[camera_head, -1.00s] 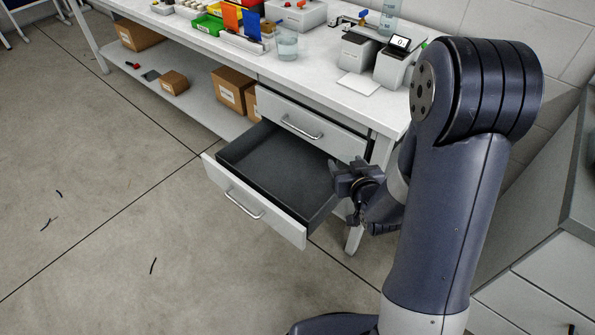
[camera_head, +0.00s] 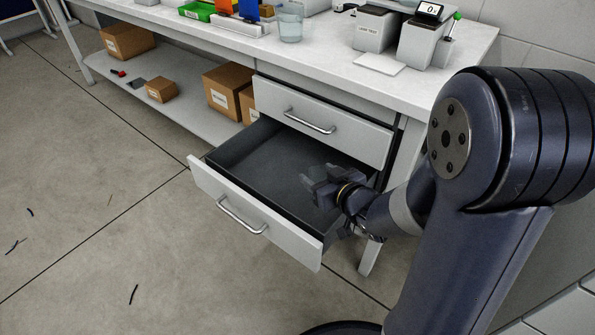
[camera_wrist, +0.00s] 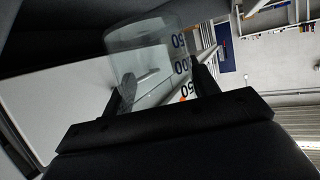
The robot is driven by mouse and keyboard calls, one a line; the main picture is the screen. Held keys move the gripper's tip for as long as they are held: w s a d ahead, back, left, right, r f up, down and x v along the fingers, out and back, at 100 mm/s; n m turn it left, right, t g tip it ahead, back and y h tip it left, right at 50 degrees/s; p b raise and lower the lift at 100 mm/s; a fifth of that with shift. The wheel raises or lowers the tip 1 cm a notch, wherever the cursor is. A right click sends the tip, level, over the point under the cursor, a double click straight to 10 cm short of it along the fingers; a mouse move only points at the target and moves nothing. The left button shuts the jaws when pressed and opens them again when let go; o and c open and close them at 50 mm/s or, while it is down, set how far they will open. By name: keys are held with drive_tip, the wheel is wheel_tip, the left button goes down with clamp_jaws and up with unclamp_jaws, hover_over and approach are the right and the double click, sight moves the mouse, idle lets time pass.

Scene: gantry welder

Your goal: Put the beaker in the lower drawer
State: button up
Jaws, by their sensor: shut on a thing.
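My gripper (camera_head: 320,184) is over the right part of the open lower drawer (camera_head: 254,234). In the wrist view my gripper (camera_wrist: 165,84) is shut on a clear glass beaker (camera_wrist: 150,50) with blue numbers on its wall. The beaker lies between the two fingers and looks tilted in that picture. In the head view I cannot make out the beaker at the gripper. The drawer is pulled well out, and its dark inside looks empty. I cannot tell how high the gripper is above the drawer floor.
The upper drawer (camera_head: 325,127) is shut, just above and behind the open one. Another clear vessel (camera_head: 290,24) stands on the bench top (camera_head: 330,60), near a grey device (camera_head: 418,44). Cardboard boxes (camera_head: 228,92) sit on the low shelf.

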drive_tip(key=w+a+b, duration=0.3)
drive_tip(key=w+a, duration=0.5)
drive_tip(key=w, duration=0.6)
drive_tip(key=shift+w+a+f+b, duration=0.15)
drive_tip(key=shift+f+b, duration=1.2)
drive_tip(key=shift+f, duration=1.65)
drive_tip(key=shift+w+f+b, duration=0.1)
drive_tip(key=shift+f+b, duration=1.2)
drive_tip(key=shift+f, duration=1.7)
drive_tip(key=shift+f, duration=0.1)
drive_tip(key=shift+f, duration=0.15)
drive_tip(key=o, duration=1)
